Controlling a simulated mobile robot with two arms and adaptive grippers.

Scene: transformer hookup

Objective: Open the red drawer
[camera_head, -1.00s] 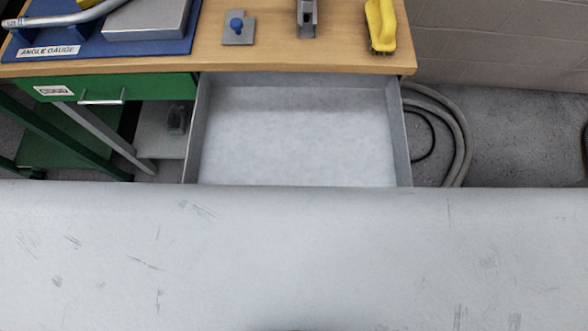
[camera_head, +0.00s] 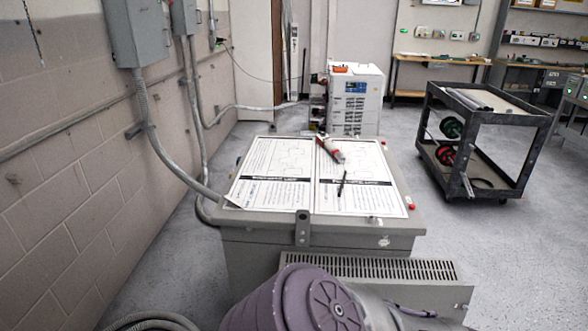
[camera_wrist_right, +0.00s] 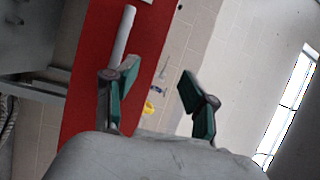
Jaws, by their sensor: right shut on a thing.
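The red drawer front (camera_wrist_right: 88,95) runs steeply through the left half of the right wrist view. Its pale bar handle (camera_wrist_right: 123,36) stands along it and reaches down to the left finger. My right gripper (camera_wrist_right: 155,75) is at this handle, shut on it, though its two green-padded fingers show apart and the exact contact is hard to see. The head view shows neither the drawer nor a gripper. My left gripper is out of view.
The head view shows a grey cabinet (camera_head: 262,238) with printed sheets (camera_head: 272,172) and a red-and-grey tool (camera_head: 331,150) on top. A black cart (camera_head: 470,150) stands right, a white machine (camera_head: 355,100) behind. Conduits run along the left wall. Floor between cabinet and cart is clear.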

